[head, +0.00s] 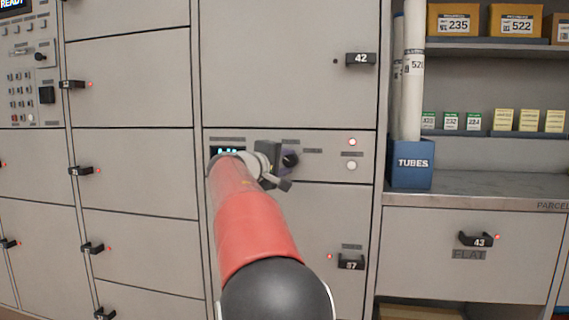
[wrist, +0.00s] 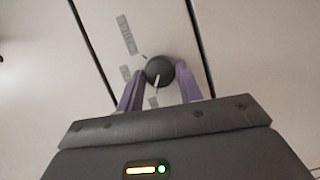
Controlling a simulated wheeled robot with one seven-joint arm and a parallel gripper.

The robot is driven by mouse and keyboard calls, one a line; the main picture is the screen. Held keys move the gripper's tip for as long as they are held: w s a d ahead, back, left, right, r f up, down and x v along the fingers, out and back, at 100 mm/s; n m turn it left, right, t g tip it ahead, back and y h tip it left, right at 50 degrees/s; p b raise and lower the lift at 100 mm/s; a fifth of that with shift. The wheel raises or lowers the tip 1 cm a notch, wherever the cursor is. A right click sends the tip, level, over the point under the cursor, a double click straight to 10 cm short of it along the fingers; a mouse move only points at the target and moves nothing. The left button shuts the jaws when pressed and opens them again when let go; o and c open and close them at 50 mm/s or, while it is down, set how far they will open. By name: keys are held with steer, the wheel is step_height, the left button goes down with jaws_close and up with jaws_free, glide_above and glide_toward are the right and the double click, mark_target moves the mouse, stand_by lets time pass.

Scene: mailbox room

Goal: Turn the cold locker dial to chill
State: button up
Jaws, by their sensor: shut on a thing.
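The cold locker dial (head: 291,160) is a round black knob on the narrow control panel between the upper and lower locker doors. In the wrist view the dial (wrist: 158,70) sits between the two purple fingers of my gripper (wrist: 160,78), which is shut on it. A light mark shows on the dial's lower part in that view. Small grey labels (wrist: 126,73) stand around the dial, too blurred to read. In the head view my gripper (head: 284,160) reaches the panel, and my wrist hides part of it.
A lit display (head: 228,151) is partly hidden behind my arm. Two round lights (head: 352,142) sit at the panel's right. A blue tubes bin (head: 411,175) stands on the counter at right.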

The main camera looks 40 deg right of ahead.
steer(key=m, duration=0.1)
steer(key=m+y, duration=0.1)
steer(key=m, duration=0.1)
steer(key=m+y, duration=0.1)
steer(key=m, duration=0.1)
steer(key=shift+s+r, duration=0.1)
steer(key=shift+r, duration=0.15)
steer(key=m+t+y, duration=0.1)
steer(key=m, duration=0.1)
steer(key=m+t+y, duration=0.1)
steer(key=shift+s+d+r+m, duration=0.1)
steer(key=shift+s+d+m, duration=0.05)
steer(key=shift+m, duration=0.25)
steer(key=m+t+y, duration=0.1)
steer(key=m, duration=0.1)
steer(key=m+t+y, duration=0.1)
steer(key=shift+s+d+m, duration=0.15)
steer(key=shift+s+m, duration=0.05)
steer(key=shift+m, duration=0.2)
steer(key=m+t+y, duration=0.1)
steer(key=m+t, duration=0.1)
steer(key=m, duration=0.1)
steer(key=shift+s+d, duration=0.1)
steer(key=shift+m, duration=0.3)
steer(key=o, duration=1)
steer(key=shift+t, duration=0.3)
steer(key=v, duration=0.7)
steer(key=shift+s+a+r, duration=0.15)
steer(key=shift+s+a, duration=0.1)
